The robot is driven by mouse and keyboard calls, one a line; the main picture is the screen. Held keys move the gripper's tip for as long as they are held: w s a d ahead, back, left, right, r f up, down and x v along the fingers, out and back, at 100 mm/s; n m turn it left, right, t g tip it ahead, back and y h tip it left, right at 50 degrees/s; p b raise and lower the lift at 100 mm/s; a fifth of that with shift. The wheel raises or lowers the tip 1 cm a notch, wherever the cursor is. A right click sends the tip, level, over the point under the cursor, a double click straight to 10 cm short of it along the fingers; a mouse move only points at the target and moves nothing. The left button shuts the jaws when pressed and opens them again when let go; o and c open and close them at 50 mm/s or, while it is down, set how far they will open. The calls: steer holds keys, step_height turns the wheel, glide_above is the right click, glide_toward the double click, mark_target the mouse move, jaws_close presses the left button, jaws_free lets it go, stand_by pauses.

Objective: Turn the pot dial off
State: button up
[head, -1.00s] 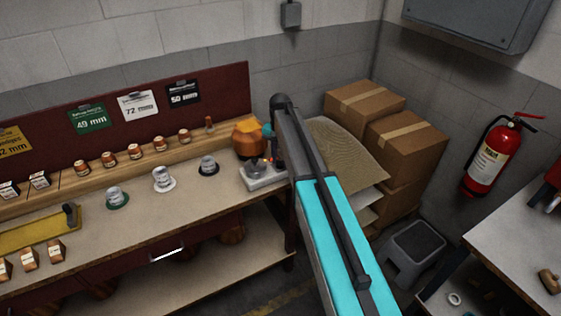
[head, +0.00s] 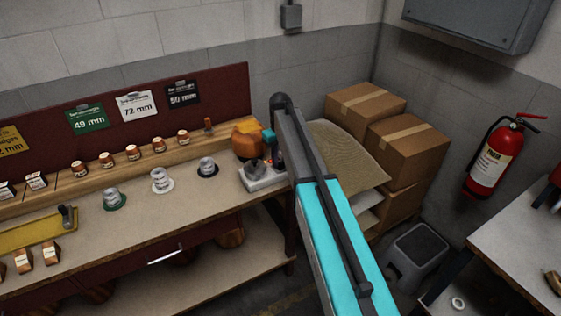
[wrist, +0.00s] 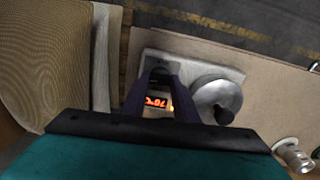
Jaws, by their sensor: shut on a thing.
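The pot unit is a pale, box-like base (head: 262,183) at the right end of the bench in the head view. In the wrist view its plate (wrist: 195,55) carries a round metal pot lid (wrist: 215,95) with a black knob. A small display (wrist: 157,101) with glowing orange-red characters shows between my fingers, and I cannot read it surely. A dark dial (wrist: 160,72) sits just beyond it. My gripper (wrist: 160,78) is shut on the dial, and its fingers hide much of it. In the head view my arm hides the grip.
An orange container (head: 247,140) stands behind the pot unit. Several small jars line the bench (head: 185,205) to the left. Cardboard boxes (head: 408,150) and a sack (head: 345,152) are close on the right. A grey stool (head: 420,245) stands on the floor.

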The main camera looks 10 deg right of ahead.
steer(key=n, duration=0.4)
steer(key=shift+n+b, duration=0.3)
steer(key=n, duration=0.4)
steer(key=shift+n, duration=0.3)
steer(key=n, duration=0.4)
steer(key=shift+b, duration=0.4)
steer(key=shift+w+r+n, duration=0.1)
steer(key=shift+n, duration=2)
steer(key=o, duration=1.1)
steer(key=shift+c, duration=0.2)
step_height(320, 180, up, 14)
steer(key=b, duration=0.3)
